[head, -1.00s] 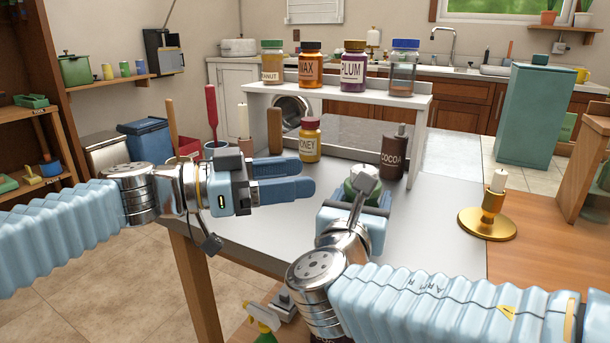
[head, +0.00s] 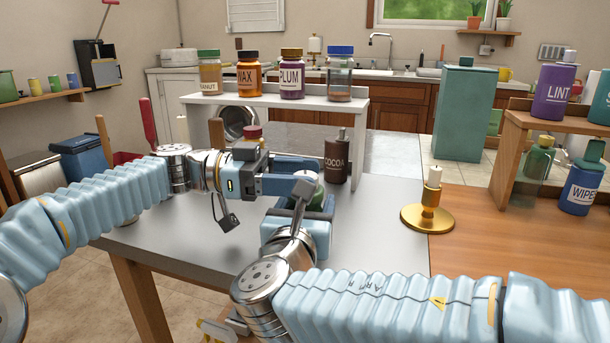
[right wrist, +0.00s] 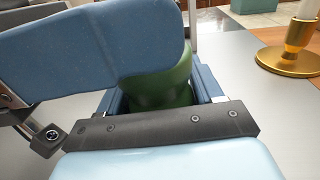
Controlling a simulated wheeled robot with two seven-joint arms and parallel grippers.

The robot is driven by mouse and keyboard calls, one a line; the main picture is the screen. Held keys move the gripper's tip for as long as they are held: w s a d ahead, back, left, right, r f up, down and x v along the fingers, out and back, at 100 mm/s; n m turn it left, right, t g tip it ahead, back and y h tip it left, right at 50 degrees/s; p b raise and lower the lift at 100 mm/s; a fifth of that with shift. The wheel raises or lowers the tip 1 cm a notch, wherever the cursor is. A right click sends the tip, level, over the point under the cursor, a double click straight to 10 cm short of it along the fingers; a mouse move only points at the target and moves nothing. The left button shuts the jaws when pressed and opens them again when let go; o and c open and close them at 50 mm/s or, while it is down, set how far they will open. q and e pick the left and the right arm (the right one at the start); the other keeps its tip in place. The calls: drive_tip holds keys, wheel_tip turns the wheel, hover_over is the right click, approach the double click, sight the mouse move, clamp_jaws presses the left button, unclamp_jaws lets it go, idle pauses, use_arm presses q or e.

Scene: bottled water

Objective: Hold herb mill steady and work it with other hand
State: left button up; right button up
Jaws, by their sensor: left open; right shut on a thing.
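The herb mill, a green rounded body, shows in the right wrist view (right wrist: 160,85) between the blue fingers of my right gripper (right wrist: 160,90). In the head view my right gripper (head: 305,207) is shut on it over the grey table, and my wrist hides most of the mill. My left gripper (head: 318,176) is open. Its blue fingers reach in from the left at the mill's upper part, and one finger crosses in front of the mill in the right wrist view. I cannot tell whether they touch it.
A brown cocoa bottle (head: 337,156) stands just behind the grippers. A white riser (head: 275,103) carries several jars. The grey tabletop (head: 385,215) is clear between mill and candle.

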use_arm(q)
drive_tip(key=shift+d, duration=0.55)
drive_tip(key=c, duration=1)
drive_tip(key=shift+o, duration=0.2)
drive_tip(key=m+g, duration=0.2)
drive_tip(key=g, duration=0.1)
drive_tip(key=shift+y, duration=0.3)
drive_tip(key=shift+m+g+y, duration=0.3)
drive_tip(key=shift+m+g, duration=0.3)
drive_tip(key=shift+g, duration=0.1)
drive_tip(key=o, duration=1)
drive_tip(key=shift+c, duration=0.2)
drive_tip(key=v, duration=0.7)
drive_tip(key=shift+a, duration=0.3)
